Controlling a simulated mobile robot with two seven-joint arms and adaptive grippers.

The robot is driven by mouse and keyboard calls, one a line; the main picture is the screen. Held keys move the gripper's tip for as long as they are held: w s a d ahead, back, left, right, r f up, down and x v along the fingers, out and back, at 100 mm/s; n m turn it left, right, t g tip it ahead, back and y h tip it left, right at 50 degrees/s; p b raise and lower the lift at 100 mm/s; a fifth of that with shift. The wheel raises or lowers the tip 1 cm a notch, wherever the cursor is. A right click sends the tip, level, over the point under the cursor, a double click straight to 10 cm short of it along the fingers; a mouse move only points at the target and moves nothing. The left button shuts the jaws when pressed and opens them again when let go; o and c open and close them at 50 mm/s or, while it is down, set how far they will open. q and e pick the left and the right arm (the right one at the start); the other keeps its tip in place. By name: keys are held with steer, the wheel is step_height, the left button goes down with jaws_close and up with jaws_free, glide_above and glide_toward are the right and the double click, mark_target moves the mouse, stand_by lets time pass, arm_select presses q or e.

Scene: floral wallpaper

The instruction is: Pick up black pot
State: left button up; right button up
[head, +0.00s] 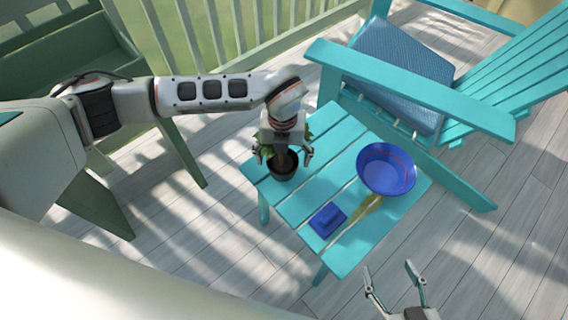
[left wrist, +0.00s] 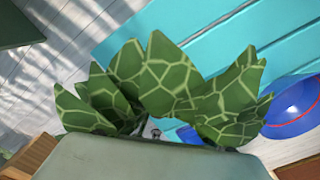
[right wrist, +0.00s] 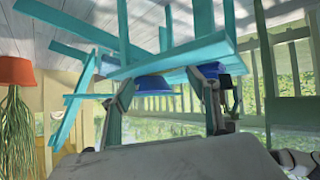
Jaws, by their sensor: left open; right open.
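My right gripper (head: 389,271) is open and empty, in front of the table's near edge.
A blue bowl (head: 386,170) and a small blue block-like object (head: 327,219) are on the table, with a yellowish item (head: 359,212) between them. A turquoise chair (head: 410,85) with a blue cushion stands behind. A green bench (head: 75,60) is at left.

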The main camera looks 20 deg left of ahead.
mark_target(283, 166)
arm_select(q)
steer(key=f, duration=0.3)
steer(key=shift+s+f+b, duration=0.2)
steer(key=shift+f+b, duration=0.05)
steer(key=shift+b, duration=0.15)
steer(key=shift+r, duration=0.15)
steer(key=c, duration=1.2)
steer(key=shift+c, duration=0.3)
arm_select(e)
steer(key=shift+w+a+r+y, duration=0.3)
steer(key=shift+w+a+r, duration=0.3)
steer(key=shift+a, duration=0.2)
arm_select(q)
steer(key=shift+r, duration=0.15)
arm_select(e)
steer(key=shift+s, duration=0.2)
